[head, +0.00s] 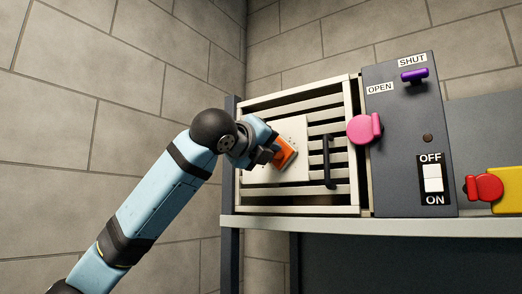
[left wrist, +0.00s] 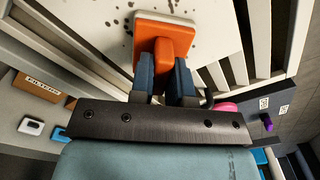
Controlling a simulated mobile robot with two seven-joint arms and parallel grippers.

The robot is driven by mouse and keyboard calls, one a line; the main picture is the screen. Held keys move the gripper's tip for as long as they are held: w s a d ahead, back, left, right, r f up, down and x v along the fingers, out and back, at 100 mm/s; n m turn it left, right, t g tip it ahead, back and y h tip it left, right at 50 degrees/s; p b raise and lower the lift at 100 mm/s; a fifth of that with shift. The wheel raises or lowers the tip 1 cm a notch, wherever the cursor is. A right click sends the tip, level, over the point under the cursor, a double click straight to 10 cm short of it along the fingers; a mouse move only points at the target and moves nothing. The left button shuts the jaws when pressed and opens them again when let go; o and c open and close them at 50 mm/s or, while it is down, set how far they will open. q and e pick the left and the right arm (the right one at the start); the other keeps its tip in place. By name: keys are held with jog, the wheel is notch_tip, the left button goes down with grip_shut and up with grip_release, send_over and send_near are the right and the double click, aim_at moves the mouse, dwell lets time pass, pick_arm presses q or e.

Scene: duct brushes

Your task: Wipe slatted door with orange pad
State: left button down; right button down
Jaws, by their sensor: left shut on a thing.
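The slatted door (head: 325,116) is cream-coloured, with horizontal slats, a plain flat panel (head: 262,168) and a black upright handle (head: 329,162). It appears closed. In the left wrist view the panel (left wrist: 207,14) carries dark specks around the pad. My left gripper (head: 272,152) is in front of the panel, its blue fingers (left wrist: 166,78) shut on the handle of the orange pad (head: 285,154). The pad (left wrist: 166,32) has a pale layer underneath, facing the panel. I cannot tell whether it touches. My right gripper is not in view.
Right of the door is a grey control panel (head: 405,150) with a pink knob (head: 364,129), a purple lever (head: 414,75) and an OFF/ON switch (head: 433,178). A red knob (head: 484,188) on a yellow block stands further right. A pale ledge (head: 330,224) runs below.

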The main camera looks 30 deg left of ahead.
aim_at(289, 149)
pick_arm(q)
jog(key=shift+s+d, duration=0.15)
jog(key=shift+d, duration=1.45)
jog(key=shift+a, duration=5.2)
jog(key=shift+d+r, duration=0.2)
jog(key=shift+d, duration=1.55)
jog(key=shift+d+r, duration=0.25)
jog(key=shift+d, duration=1.45)
jog(key=shift+d+r, duration=0.2)
jog(key=shift+d, duration=1.55)
jog(key=a, duration=1)
jog(key=shift+w+a, duration=0.2)
jog(key=shift+w, duration=0.2)
jog(key=shift+d, duration=0.1)
jog(key=s, duration=0.6)
jog(key=shift+a, duration=0.2)
